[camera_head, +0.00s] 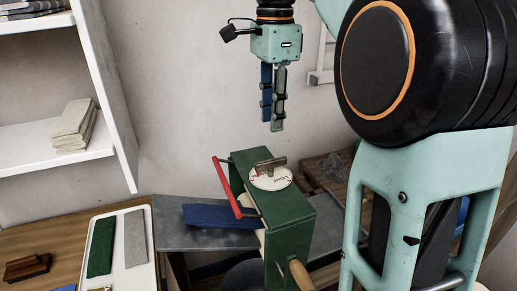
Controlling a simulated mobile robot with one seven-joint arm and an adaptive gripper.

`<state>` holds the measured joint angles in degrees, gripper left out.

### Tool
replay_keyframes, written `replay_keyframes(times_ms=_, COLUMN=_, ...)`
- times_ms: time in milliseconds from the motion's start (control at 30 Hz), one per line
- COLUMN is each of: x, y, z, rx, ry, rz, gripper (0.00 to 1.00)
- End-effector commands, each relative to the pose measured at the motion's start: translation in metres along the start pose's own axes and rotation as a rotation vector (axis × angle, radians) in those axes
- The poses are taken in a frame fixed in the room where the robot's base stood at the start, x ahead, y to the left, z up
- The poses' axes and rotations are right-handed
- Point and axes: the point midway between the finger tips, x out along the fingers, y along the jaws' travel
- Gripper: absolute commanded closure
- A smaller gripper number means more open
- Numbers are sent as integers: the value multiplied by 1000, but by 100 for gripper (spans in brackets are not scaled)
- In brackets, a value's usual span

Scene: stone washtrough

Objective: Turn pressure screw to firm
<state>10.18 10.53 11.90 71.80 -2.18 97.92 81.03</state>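The pressure screw (269,163) is a short brownish-grey bar on top of a green press (285,205). Under it lies a round cream dial (271,181) with the word LIGHT showing and a small red mark at its left; other lettering is too small to read. My gripper (272,124) hangs above the screw with its fingers pointing down, clear of it and touching nothing. One finger looks blue and the other grey-green. They overlap closely from this side, so the gap between them cannot be judged. Nothing visible is held.
A red lever (226,187) stands at the press's left side, and a wooden handle (301,275) juts from its front. Blue cloth (217,216) lies on a grey surface. A white tray (145,248) and brown brush (27,268) are left. The wall shelf (60,151) holds folded cloths.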

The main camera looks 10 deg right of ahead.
Motion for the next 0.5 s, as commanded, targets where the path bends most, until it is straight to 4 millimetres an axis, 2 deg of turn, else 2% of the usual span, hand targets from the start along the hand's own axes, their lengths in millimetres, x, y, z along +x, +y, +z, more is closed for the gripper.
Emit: replay_keyframes(times_ms=500, x=88, y=1, z=0, rx=2, ry=0, rz=2, gripper=74)
